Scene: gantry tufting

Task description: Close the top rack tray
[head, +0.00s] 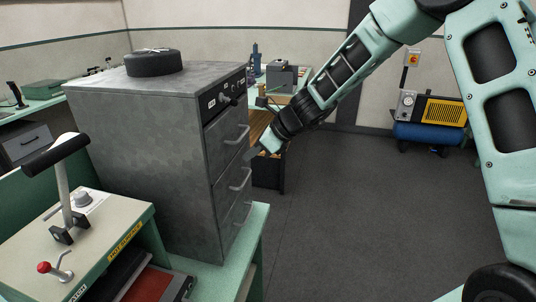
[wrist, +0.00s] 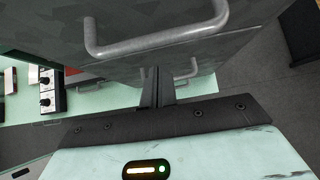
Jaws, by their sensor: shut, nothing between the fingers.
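The top rack tray (head: 226,129) is the uppermost handled front on the grey metal cabinet, with a bar handle (head: 238,136). In the head view its front looks nearly in line with the fronts below; I cannot tell whether a small gap is left. My gripper (head: 252,153) is shut and empty, just in front of the cabinet near the top tray's lower part. In the wrist view my fingertips (wrist: 156,72) point at the cabinet front, below a large handle (wrist: 155,40). Whether they touch it is unclear. A lower handle (wrist: 187,74) shows beyond them.
A dark round object (head: 154,63) lies on the cabinet top. A lever press (head: 75,215) stands at the front left on the green bench. A blue and yellow compressor (head: 430,120) sits at the back right. The floor (head: 385,220) right of the cabinet is clear.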

